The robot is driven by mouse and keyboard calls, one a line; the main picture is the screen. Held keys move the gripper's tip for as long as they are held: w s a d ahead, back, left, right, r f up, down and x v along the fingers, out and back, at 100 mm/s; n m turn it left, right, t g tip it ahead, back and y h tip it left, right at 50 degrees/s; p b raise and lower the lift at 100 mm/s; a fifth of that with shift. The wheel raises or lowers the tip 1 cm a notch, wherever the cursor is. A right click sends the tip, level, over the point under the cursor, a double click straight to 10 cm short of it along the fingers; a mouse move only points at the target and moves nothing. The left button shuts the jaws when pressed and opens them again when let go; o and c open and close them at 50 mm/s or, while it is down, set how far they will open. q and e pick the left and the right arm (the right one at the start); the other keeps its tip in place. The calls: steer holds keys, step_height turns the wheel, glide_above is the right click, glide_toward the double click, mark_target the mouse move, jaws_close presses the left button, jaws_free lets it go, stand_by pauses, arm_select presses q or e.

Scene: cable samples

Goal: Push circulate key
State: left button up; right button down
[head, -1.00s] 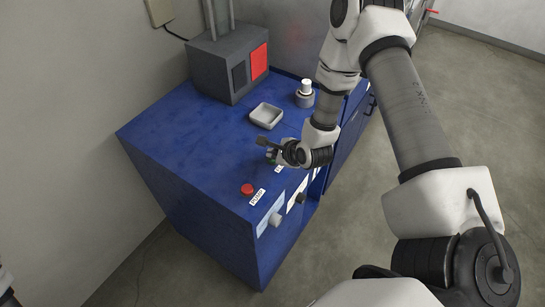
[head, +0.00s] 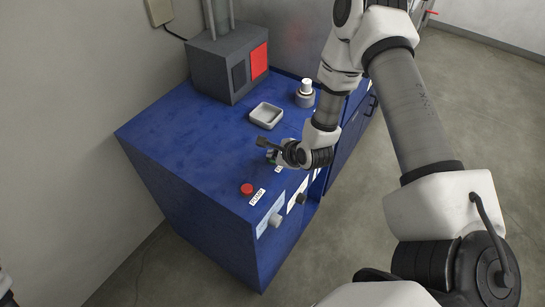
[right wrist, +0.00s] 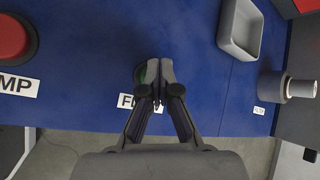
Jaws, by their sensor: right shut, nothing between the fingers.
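My right gripper (head: 263,143) is shut and empty over the blue cabinet top (head: 190,135). In the right wrist view its closed fingertips (right wrist: 155,68) are over a green button (right wrist: 140,74), which they mostly hide; I cannot tell whether they touch it. A white label beginning with "F" (right wrist: 125,101) lies beside this button, partly covered by the fingers. A red button (head: 247,189) with a label ending in "MP" (right wrist: 18,85) stands to its left. No label reading circulate is legible.
A grey square tray (head: 266,115) and a grey round holder with a white cap (head: 305,94) stand behind the gripper. A dark grey machine with a red panel (head: 259,61) stands at the back. Knobs (head: 275,220) stick out of the cabinet front. The left cabinet top is clear.

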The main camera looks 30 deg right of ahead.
steer(key=shift+r, duration=0.2)
steer(key=shift+r+p, duration=1.6)
steer(key=shift+r, duration=1.45)
